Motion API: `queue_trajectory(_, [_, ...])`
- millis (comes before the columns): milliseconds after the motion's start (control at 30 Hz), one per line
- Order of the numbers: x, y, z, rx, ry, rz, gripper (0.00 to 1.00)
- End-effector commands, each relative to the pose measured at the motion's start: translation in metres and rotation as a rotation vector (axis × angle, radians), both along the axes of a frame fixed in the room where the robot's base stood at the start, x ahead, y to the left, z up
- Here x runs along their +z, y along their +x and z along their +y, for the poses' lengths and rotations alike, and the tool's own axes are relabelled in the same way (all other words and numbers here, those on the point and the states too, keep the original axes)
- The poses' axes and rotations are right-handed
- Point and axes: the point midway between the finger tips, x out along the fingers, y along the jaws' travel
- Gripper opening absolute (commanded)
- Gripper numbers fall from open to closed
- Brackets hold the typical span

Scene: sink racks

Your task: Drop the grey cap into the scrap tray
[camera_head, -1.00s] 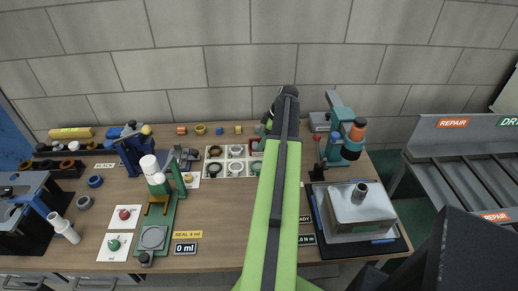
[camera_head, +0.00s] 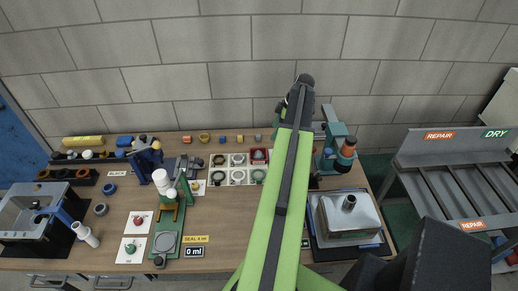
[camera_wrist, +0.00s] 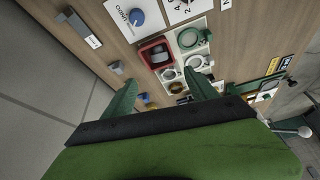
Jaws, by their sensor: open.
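A small grey cap (camera_head: 258,137) stands at the right end of the back row on the bench; a small grey piece in the wrist view (camera_wrist: 116,67) looks like the same cap. The red tray (camera_head: 258,155), which appears to be the scrap tray, sits at the back right corner of the white grid of rings.
Orange, yellow and blue pieces (camera_head: 204,138) stand along the back row near the wall. White trays of rings (camera_head: 238,177) lie in front of the red tray. A green press (camera_head: 166,220) stands left, a teal press (camera_head: 337,150) right.

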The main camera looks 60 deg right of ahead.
Motion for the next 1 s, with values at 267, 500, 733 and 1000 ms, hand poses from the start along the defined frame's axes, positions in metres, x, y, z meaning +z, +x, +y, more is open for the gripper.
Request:
queue_trajectory(267, [0.031, -0.012, -0.006, 0.000, -0.001, 0.000, 0.67])
queue_trajectory(500, [0.029, -0.012, -0.006, 0.000, -0.001, 0.000, 0.67])
queue_trajectory(733, [0.029, -0.012, -0.006, 0.000, -0.001, 0.000, 0.67])
queue_trajectory(1000, [0.063, -0.012, -0.006, 0.000, -0.001, 0.000, 0.67])
